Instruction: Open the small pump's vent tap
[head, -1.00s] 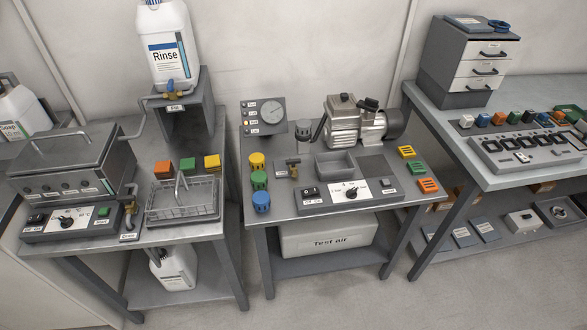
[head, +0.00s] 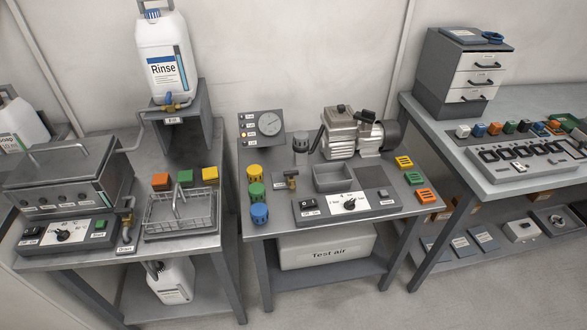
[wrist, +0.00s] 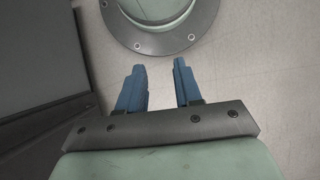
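The small pump (head: 350,132), a grey metal motor unit, stands at the back right of the middle bench in the head view. A small brass tap (head: 291,178) with a dark handle stands left of the grey square tray on that bench; it looks like the vent tap, but its label is too small to read. Whether it is open or closed I cannot tell. My gripper (wrist: 159,68) shows only in the wrist view, its two blue fingers apart with nothing between them. It points at the floor and a round part of my own base, away from the bench.
A gauge panel (head: 262,127) stands behind the tap. Yellow, green and blue round caps (head: 256,191) line the bench's left edge. A control panel (head: 347,204) with a dial lies in front. A Rinse canister (head: 163,62) and wire basket (head: 180,215) are on the left bench.

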